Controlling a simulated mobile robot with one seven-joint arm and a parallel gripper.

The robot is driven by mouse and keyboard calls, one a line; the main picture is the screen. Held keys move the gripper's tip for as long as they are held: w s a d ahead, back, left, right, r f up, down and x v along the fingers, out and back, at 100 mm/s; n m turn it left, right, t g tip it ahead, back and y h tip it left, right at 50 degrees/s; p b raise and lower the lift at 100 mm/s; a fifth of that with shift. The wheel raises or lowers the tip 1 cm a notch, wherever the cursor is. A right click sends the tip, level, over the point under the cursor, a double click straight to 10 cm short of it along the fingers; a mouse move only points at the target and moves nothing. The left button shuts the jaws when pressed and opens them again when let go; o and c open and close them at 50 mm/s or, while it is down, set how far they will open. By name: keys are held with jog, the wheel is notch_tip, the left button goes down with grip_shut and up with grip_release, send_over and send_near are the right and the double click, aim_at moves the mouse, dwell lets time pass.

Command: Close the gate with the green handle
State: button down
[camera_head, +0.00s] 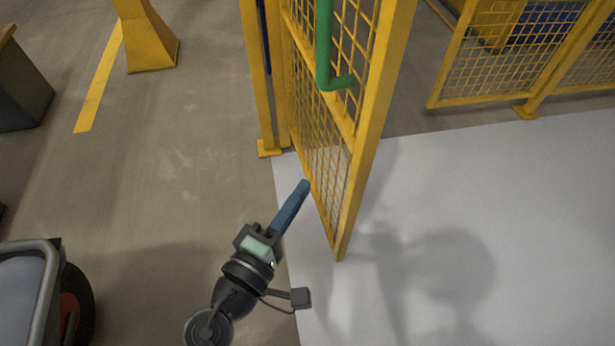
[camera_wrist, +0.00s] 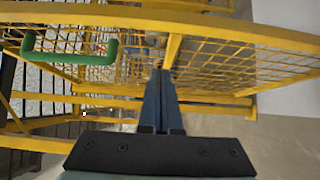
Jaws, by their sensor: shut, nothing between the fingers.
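The gate (camera_head: 368,130) is a yellow mesh panel that stands swung out from its post over the pale floor area. Its green handle (camera_head: 325,60) is on the upper part of the panel, and it also shows at the upper left of the wrist view (camera_wrist: 70,57). My gripper (camera_head: 305,184) is shut and empty, with its blue fingers together. The fingertips are at the gate's lower mesh in the head view, below the handle; I cannot tell whether they touch it. In the wrist view the fingers (camera_wrist: 161,75) point at the yellow frame, right of the handle.
A yellow fence (camera_head: 500,70) stands at the upper right. A yellow post base (camera_head: 148,45) is at the upper left, and a cart with a dark wheel (camera_head: 75,305) is at the lower left. The pale floor (camera_head: 540,230) to the right is clear.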

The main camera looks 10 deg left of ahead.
send_near(353, 141)
jog(key=w+a, duration=0.2)
jog(key=w, duration=0.2)
jog(key=shift+w+d+b, duration=0.15)
jog(key=shift+w+d, duration=0.1)
jog(key=shift+d, duration=0.45)
jog(key=shift+w+d+b, duration=0.1)
jog(key=shift+w+d, duration=0.15)
jog(key=shift+d, duration=0.4)
jog(key=shift+w+d+b, duration=0.15)
jog(key=shift+w+d, duration=0.1)
jog(key=shift+d, duration=0.45)
